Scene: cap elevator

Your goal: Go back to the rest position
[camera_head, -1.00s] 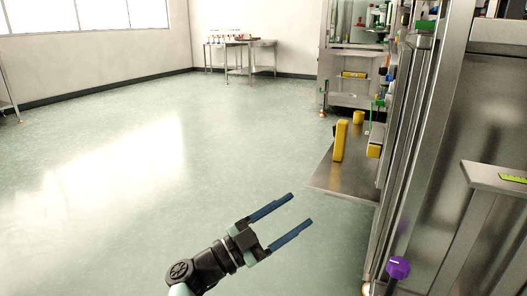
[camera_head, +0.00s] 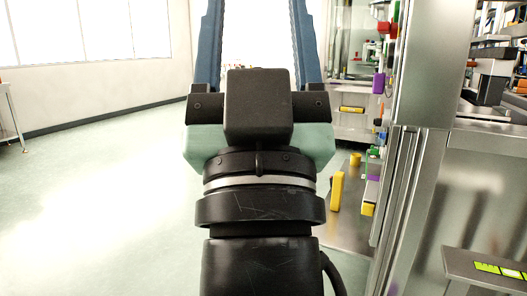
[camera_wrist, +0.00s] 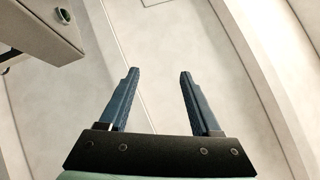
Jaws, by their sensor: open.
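My gripper (camera_head: 258,40) stands large and upright in the middle of the head view, its blue fingers pointing up and spread apart. Their tips are cut off by the top edge. In the wrist view my gripper (camera_wrist: 156,78) is open, with nothing between the fingers. My wrist and forearm hide the middle of the head view.
A steel machine (camera_head: 420,90) stands close on the right. A low metal shelf (camera_head: 345,235) with yellow parts (camera_head: 337,192) juts from it. A ledge with a green level (camera_head: 498,270) is at bottom right. The floor (camera_head: 90,210) on the left is clear.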

